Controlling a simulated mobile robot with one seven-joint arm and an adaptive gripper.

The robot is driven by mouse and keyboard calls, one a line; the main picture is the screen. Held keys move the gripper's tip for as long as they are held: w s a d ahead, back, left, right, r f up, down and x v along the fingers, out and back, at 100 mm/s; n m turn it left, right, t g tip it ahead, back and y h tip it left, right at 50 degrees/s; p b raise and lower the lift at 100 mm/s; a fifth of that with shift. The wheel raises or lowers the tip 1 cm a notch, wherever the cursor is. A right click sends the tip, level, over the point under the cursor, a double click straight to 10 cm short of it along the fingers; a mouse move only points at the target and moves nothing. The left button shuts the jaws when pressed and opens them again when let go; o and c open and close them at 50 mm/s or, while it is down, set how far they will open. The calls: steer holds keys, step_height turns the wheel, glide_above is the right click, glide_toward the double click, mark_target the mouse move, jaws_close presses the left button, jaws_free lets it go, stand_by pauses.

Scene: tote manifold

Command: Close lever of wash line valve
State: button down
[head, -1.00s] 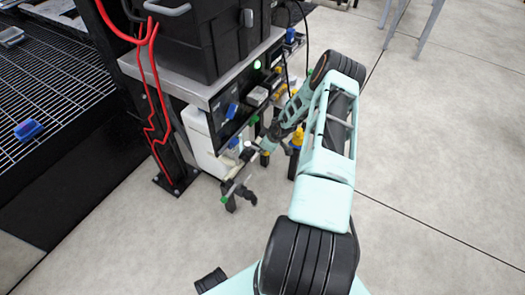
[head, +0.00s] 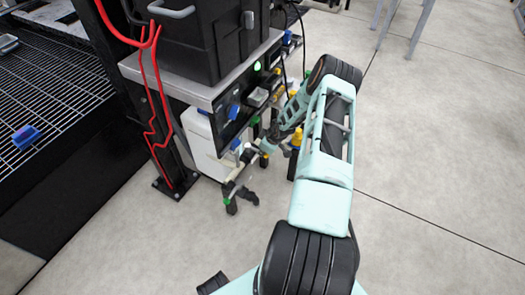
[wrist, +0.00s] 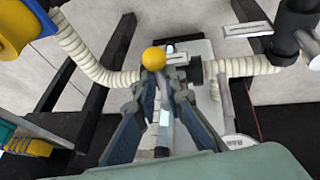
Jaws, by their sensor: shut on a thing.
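In the wrist view, a lever with a round yellow knob (wrist: 153,59) stands between my fingertips. My gripper (wrist: 160,88) is shut on this lever, just below the knob. A pale, narrow part shows between the fingers, and the lever's lower end is hidden. Behind it, a grey valve body with a dark fitting (wrist: 195,70) joins a ribbed white hose (wrist: 238,68). In the head view my gripper (head: 253,152) is at the low front of the manifold stand, beside the white container. The knob is too small to tell there.
A white container (head: 203,146) stands under the metal shelf. A black tote (head: 215,50) sits above, with red cables (head: 154,100) hanging at left. Another ribbed hose (wrist: 92,62) runs left to a yellow and blue part (wrist: 22,25). The floor at right is open.

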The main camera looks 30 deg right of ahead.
steer(key=c, duration=2)
jaws_free()
steer(key=shift+s+d+f, duration=0.25)
steer(key=shift+s+f, duration=0.05)
steer(key=shift+s, duration=0.3)
steer(key=shift+w+r, duration=0.15)
steer(key=shift+w, duration=0.05)
steer(key=shift+r, duration=0.25)
steer(key=v, duration=1.1)
steer(key=shift+s+r, duration=0.2)
